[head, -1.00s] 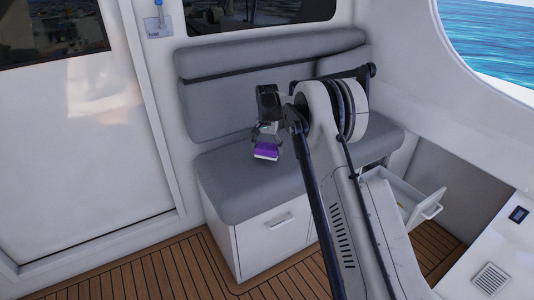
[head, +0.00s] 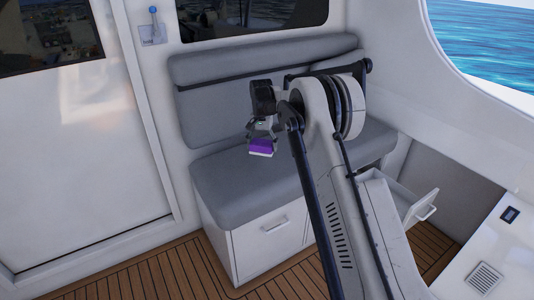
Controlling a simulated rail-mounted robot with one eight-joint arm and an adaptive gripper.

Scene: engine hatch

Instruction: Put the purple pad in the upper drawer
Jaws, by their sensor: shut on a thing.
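The purple pad (head: 261,146), with a white lower edge, is in the middle of the head view. My gripper (head: 262,132) is shut on it and holds it in front of the grey seat, seemingly above the cushion. The fingertips are small and partly hidden. An open drawer (head: 423,208) with a white front and handle juts out on the right, below the seat. My arm hides part of it, and its inside is mostly out of sight. I cannot tell from this view whether another drawer lies below it.
The grey bench cushion (head: 235,185) and backrest (head: 210,115) stand behind my gripper. A closed white cabinet front (head: 265,245) with a handle is under the seat. A white console (head: 490,255) stands at the right. The wooden floor (head: 170,275) is clear at the left.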

